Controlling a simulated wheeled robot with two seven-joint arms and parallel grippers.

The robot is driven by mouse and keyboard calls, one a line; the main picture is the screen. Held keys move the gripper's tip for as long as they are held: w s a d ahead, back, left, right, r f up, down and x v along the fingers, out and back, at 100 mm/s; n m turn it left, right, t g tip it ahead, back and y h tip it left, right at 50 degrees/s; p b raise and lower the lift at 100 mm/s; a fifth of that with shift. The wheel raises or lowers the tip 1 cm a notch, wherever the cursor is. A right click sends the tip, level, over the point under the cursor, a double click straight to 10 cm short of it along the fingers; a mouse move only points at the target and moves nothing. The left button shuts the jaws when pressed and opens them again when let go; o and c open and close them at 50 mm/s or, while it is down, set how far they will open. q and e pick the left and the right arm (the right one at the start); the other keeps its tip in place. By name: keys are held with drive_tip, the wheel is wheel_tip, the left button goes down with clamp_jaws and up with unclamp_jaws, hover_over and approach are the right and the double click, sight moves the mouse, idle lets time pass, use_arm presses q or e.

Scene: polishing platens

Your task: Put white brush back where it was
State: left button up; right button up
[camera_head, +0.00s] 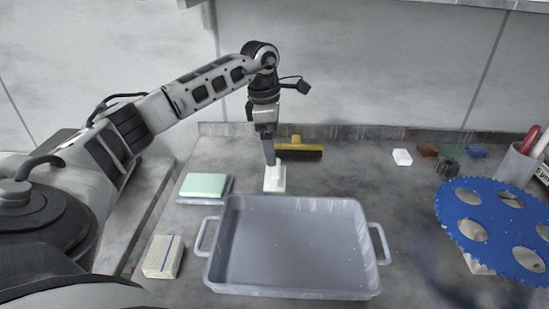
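The white brush (274,179) is behind the tray's back edge, left of the picture's middle. My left gripper (270,159) points straight down over it, with its fingertips at the brush's top. The fingers look closed on the brush's upper part, though they partly hide it and overlap each other from this side. I cannot tell whether the brush's underside touches the table. My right gripper is not in view.
A grey two-handled tray (288,292) stands in front. A yellow-and-black brush (300,150) lies close behind. A green-topped block (204,186) and a striped box (163,257) are left. A blue perforated disc (483,209), a cup (516,164) and small blocks (402,157) are right.

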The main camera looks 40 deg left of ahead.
use_arm(q)
drive_tip(key=shift+s+a+r, duration=0.1)
drive_tip(key=shift+r, duration=0.85)
drive_tip(key=shift+s+a+r, duration=0.1)
drive_tip(key=shift+r, duration=0.85)
